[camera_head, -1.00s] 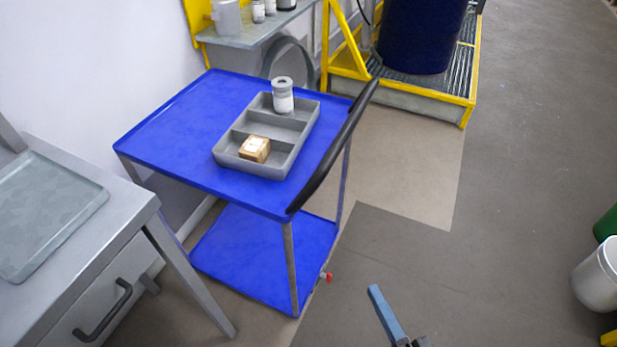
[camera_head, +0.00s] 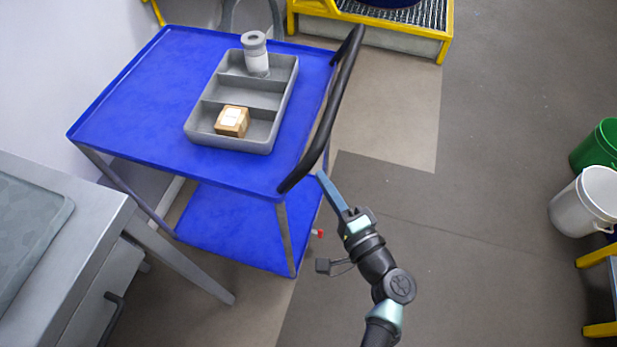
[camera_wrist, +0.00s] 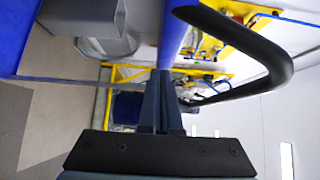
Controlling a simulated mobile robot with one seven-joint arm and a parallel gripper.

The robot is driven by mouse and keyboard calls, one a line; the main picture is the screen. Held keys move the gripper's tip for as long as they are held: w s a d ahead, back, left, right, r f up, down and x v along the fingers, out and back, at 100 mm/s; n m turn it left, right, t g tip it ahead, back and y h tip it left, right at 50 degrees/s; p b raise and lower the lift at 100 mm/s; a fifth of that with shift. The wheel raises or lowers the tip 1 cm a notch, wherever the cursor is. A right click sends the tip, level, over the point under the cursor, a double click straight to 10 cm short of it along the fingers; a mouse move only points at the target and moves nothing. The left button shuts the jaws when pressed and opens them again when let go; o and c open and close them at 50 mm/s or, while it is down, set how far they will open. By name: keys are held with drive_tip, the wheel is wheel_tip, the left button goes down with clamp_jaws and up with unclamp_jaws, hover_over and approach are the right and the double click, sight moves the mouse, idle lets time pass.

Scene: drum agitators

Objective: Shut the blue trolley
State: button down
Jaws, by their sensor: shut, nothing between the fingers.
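The blue trolley (camera_head: 140,105) stands left of centre in the head view, with two open blue shelves on grey legs. No door or drawer shows on it. Its black push handle (camera_head: 325,115) runs along the right end, and the handle (camera_wrist: 278,62) also shows large in the wrist view. My gripper (camera_head: 321,175) is shut and empty, its blue-grey fingers pointing up-left just beside the handle's lower end. Whether they touch it I cannot tell. In the wrist view the closed fingertips (camera_wrist: 160,80) are in the middle. A small red part (camera_head: 317,233) shows by the lower shelf.
A grey divided tray (camera_head: 262,145) on the trolley holds a small box (camera_head: 232,121) and a lidded container (camera_head: 256,55). A grey workbench (camera_head: 100,210) stands close at left. White (camera_head: 583,205) and green (camera_head: 598,150) buckets stand at right. The floor between is clear.

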sight(241, 162)
drive_tip(key=shift+w+a, duration=0.2)
drive_tip(key=shift+a, duration=0.65)
drive_tip(key=shift+w+a, duration=0.2)
drive_tip(key=shift+a, duration=0.65)
drive_tip(key=w+a+b, duration=0.1)
drive_tip(key=a, duration=0.3)
drive_tip(key=w+a+b, duration=0.1)
drive_tip(key=a+b, duration=0.1)
drive_tip(key=a, duration=0.2)
drive_tip(key=w+a+b, duration=0.1)
drive_tip(key=w+a, duration=0.1)
drive_tip(key=a, duration=0.2)
drive_tip(key=shift+a+f, duration=0.15)
drive_tip(key=shift+a, duration=0.25)
drive_tip(key=shift+w+a+r, duration=0.1)
drive_tip(key=shift+a+r, duration=0.15)
drive_tip(key=shift+a, duration=0.05)
drive_tip(key=shift+a+b, duration=0.1)
drive_tip(key=shift+b, duration=0.2)
